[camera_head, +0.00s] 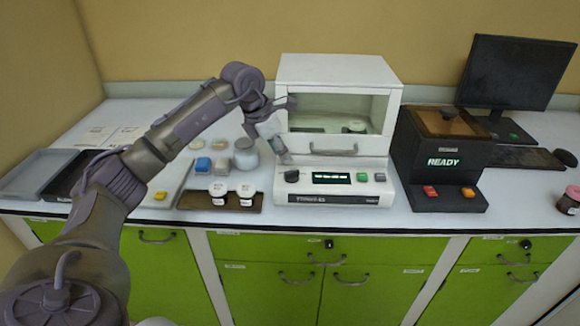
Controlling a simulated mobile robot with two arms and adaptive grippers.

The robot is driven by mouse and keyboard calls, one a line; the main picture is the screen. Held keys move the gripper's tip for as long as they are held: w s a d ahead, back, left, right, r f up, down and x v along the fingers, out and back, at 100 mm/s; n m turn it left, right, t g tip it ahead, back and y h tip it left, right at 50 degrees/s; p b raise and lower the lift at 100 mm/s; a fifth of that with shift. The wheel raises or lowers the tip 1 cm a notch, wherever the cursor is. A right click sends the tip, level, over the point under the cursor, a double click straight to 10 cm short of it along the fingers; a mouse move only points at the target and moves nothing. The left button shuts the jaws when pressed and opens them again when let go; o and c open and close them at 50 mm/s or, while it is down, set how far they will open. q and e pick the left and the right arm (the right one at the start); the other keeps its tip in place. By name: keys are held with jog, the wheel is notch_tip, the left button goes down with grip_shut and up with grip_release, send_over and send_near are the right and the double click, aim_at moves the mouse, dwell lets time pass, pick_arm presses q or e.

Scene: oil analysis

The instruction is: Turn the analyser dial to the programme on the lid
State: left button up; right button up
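The white analyser (340,70) stands at the back middle of the bench. The dial's pointer setting is too small to read. A pale-lidded jar shows behind the analyser's window (355,126). Two small jars with white lids (218,190) (246,191) stand on a brown tray; their lid markings are not legible. My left gripper (286,158) points down just above the dial; whether it touches is unclear. Its finger gap cannot be made out. My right gripper is out of view.
A black machine reading READY (443,161) stands right of the analyser, with a monitor (515,72) behind. Grey and black trays (35,172) are far left. A dark jar (569,200) stands far right.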

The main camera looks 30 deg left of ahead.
aim_at(292, 171)
pick_arm(q)
jog(key=x, duration=0.7)
jog(key=shift+d+p, duration=0.1)
jog(key=shift+p, duration=0.3)
grip_shut()
